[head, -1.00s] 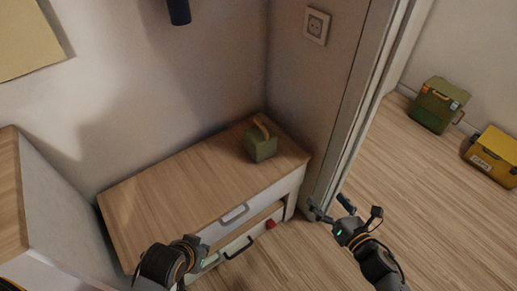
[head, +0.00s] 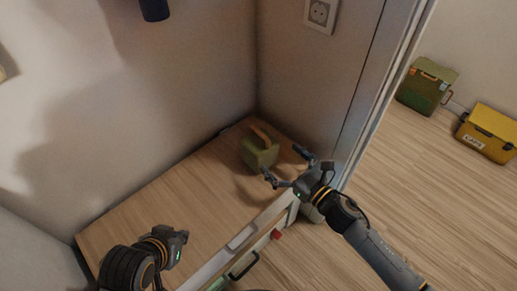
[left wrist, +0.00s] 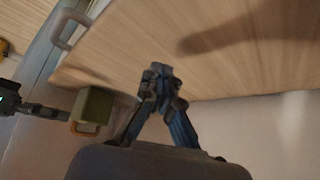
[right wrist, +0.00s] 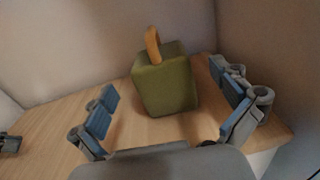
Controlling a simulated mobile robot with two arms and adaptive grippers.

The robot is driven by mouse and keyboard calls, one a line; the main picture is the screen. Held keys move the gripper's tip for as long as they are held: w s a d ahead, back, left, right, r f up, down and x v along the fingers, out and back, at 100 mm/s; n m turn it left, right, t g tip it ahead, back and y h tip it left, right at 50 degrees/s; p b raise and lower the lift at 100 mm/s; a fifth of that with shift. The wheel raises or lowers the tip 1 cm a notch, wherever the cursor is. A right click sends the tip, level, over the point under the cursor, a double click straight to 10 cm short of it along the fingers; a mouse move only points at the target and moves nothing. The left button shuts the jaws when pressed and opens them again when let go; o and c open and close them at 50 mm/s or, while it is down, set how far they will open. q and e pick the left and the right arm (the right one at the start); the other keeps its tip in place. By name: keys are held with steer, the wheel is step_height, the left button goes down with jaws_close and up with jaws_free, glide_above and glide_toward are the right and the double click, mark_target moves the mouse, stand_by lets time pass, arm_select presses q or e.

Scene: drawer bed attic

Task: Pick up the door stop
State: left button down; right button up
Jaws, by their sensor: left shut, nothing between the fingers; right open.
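The door stop (head: 258,152) is a green block with a tan strap handle. It stands upright on the wooden dresser top (head: 150,215), near the back right corner. My right gripper (head: 285,166) is open and empty, just to the right of the door stop and apart from it. In the right wrist view the door stop (right wrist: 166,85) stands ahead, between and beyond the two spread fingers. My left gripper (head: 182,240) is shut and empty over the dresser's front left. The left wrist view shows its closed fingers (left wrist: 158,80) and the door stop (left wrist: 92,107) at the left.
A wall is behind the dresser and a door frame (head: 375,90) stands to its right. A drawer with a dark handle (head: 245,266) is at the dresser's front. A green box (head: 427,88) and a yellow box (head: 488,132) sit on the floor at right.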

mark_target(271, 150)
arm_select(q)
steer(key=shift+w+d+r+t, duration=0.2)
steer(key=shift+w+t, duration=0.2)
steer(key=shift+w, duration=0.25)
arm_select(e)
steer(key=x, duration=0.3)
arm_select(q)
steer(key=shift+t+h, duration=0.3)
steer(key=shift+t, duration=0.6)
steer(key=w, duration=0.1)
steer(key=w+r, duration=0.1)
steer(key=w+d+r+b, duration=0.1)
steer(key=shift+w, duration=0.2)
arm_select(e)
steer(key=x, duration=0.4)
steer(key=shift+a+f, duration=0.2)
steer(key=shift+f, duration=0.05)
arm_select(q)
steer(key=shift+w+d+r+t, duration=0.2)
steer(key=shift+w+r+t, duration=0.2)
arm_select(e)
steer(key=shift+w+a, duration=0.4)
steer(key=c, duration=1.6)
steer(key=shift+r, duration=0.25)
steer(key=shift+c, duration=0.4)
